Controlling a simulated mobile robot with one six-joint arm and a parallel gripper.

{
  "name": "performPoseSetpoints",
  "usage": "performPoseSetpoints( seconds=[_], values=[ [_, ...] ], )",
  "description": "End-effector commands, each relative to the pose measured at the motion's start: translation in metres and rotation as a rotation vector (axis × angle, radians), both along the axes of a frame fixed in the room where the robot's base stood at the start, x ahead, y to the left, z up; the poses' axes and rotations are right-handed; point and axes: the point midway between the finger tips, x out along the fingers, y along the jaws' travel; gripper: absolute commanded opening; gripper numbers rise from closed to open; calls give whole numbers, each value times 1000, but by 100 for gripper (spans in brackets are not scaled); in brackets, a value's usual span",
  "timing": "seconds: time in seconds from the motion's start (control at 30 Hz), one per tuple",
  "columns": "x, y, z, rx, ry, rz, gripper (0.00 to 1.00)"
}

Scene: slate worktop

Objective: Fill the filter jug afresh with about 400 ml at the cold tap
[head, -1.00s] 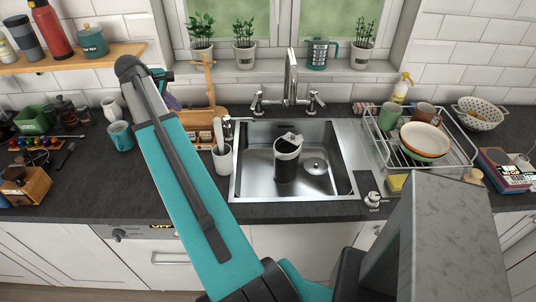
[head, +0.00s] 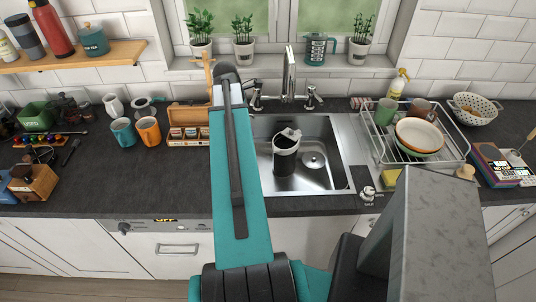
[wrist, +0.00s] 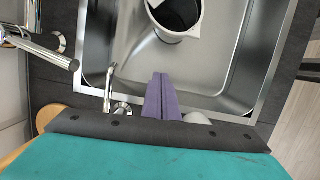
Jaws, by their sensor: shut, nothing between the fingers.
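The filter jug (head: 285,158), dark with a white rim and a pale piece at its top, stands upright in the sink (head: 338,180). It also shows, cut off, at the top of the wrist view (wrist: 178,20). The chrome tap (head: 289,75) rises behind the sink, with a handle on each side; I see no water running. In the wrist view the spout (wrist: 45,48) is at the left and one handle (wrist: 122,108) is just left of my gripper. My gripper (wrist: 162,80) has purple fingers, shut and empty, over the sink edge. My arm hides it in the head view.
A dish rack (head: 415,150) with bowls and mugs stands right of the sink. Plants and a teal press (head: 317,50) line the sill.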

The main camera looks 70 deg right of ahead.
Motion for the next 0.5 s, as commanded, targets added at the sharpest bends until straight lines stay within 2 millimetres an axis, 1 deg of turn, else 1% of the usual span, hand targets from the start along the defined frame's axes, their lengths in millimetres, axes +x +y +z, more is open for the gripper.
performPoseSetpoints(
  seconds=[0.03, 0.13, 0.23, 0.5],
  values=[
    [-7, 9, -11, 20, 10, 19, 0],
    [-13, 16, -21, 46, 23, 49, 0],
    [-16, 18, -25, 55, 28, 59, 0],
    [-17, 15, -23, 52, 28, 52, 0]
  ],
)
